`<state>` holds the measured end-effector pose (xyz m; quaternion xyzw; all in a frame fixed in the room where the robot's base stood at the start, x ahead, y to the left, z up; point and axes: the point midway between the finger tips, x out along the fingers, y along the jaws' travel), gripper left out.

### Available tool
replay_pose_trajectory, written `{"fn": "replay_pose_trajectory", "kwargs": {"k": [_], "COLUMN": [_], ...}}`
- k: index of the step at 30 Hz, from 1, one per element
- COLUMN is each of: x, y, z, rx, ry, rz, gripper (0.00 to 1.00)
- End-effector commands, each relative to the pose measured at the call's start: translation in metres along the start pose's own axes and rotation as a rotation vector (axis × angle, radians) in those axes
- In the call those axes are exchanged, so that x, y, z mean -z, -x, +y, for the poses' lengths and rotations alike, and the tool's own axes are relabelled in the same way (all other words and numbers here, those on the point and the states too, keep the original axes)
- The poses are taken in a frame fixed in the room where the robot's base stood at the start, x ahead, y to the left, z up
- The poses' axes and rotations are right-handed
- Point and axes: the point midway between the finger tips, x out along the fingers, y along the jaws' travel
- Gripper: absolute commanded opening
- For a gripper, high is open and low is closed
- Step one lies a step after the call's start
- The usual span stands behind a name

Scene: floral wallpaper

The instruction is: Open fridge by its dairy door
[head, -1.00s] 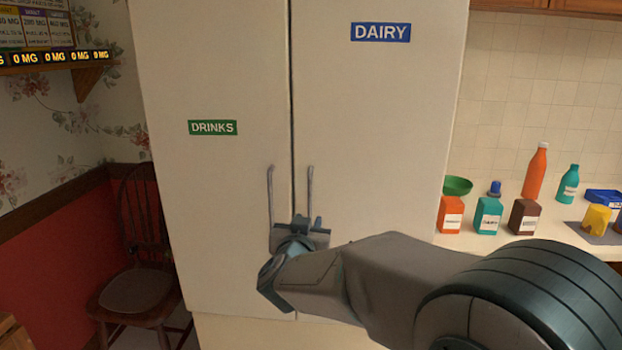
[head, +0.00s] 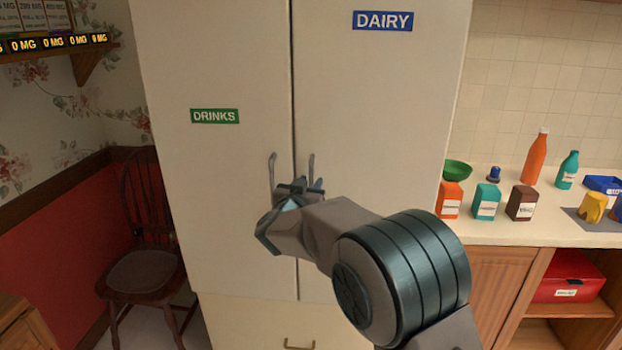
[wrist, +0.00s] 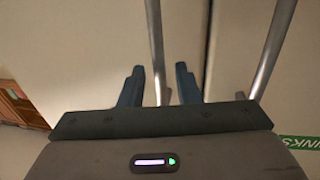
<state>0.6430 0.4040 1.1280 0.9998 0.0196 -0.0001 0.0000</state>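The fridge is a tall cream cabinet with two shut doors. The dairy door (head: 385,110), with a blue DAIRY sign (head: 382,20), is on the right. Its thin grey upright handle (head: 311,167) stands beside the seam. The drinks door (head: 215,60) on the left has a green DRINKS sign (head: 214,116) and a matching handle (head: 272,170). My gripper (head: 302,186) is at the handles' lower part. In the wrist view, its two blue fingers (wrist: 159,84) are open, with the dairy handle (wrist: 154,45) between them and gaps on both sides. The drinks handle (wrist: 274,45) lies outside.
A counter (head: 480,231) on the right holds bottles, cartons, a green bowl (head: 457,171) and a yellow mug (head: 592,208). A wooden chair (head: 140,270) stands left of the fridge. A lower drawer with a handle (head: 299,346) is below the doors.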

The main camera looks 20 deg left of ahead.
Motion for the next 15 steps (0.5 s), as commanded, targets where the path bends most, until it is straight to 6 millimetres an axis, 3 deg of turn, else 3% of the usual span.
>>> {"fn": "replay_pose_trajectory", "kwargs": {"k": [6,15], "x": [0.000,0.000], "y": [-0.017,-0.018], "z": [0.000,0.000], "rx": [0.000,0.001], "ry": [0.001,0.001], "rz": [0.000,0.000], "gripper": [0.30,0.27]}}
